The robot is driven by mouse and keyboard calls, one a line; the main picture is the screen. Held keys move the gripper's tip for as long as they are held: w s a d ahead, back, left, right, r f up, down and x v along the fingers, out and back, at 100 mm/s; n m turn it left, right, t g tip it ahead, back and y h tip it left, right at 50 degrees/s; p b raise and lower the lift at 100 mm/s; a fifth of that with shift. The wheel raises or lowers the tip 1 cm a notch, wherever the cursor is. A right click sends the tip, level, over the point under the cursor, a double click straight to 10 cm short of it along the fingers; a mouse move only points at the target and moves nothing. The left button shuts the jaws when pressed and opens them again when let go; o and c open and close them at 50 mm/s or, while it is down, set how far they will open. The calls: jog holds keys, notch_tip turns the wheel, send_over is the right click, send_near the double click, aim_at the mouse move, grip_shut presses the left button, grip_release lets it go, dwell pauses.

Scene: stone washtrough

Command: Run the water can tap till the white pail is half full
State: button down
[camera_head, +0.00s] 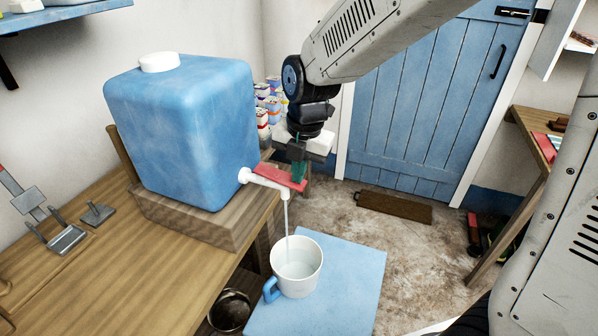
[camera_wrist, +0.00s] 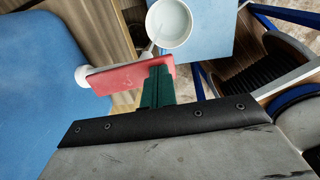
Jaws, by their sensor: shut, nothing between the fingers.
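The blue water can (camera_head: 180,130) with a white cap stands on a wooden block (camera_head: 195,222) on the bench. Its white tap (camera_head: 265,181) has a flat red lever (camera_head: 279,177). A thin stream falls from the spout into the white pail (camera_head: 297,268), a mug-like vessel with a blue handle. Water shows inside it; I cannot tell its exact level. My gripper (camera_head: 299,175) is shut and empty, with its green fingertips at the lever's outer end. In the wrist view the fingertips (camera_wrist: 157,87) overlap the red lever (camera_wrist: 128,77), and the pail (camera_wrist: 169,23) shows beyond it.
The pail stands on a light blue stand (camera_head: 345,285) beside the wooden bench (camera_head: 120,285). A dark pot (camera_head: 230,310) is below the bench. Several cans (camera_head: 265,100) stand behind the tap. A blue door (camera_head: 425,105) and open floor lie behind.

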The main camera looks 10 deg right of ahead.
jog(key=shift+r, duration=0.6)
notch_tip(320, 180, up, 14)
jog(key=shift+s+d, duration=0.25)
jog(key=shift+d, duration=0.05)
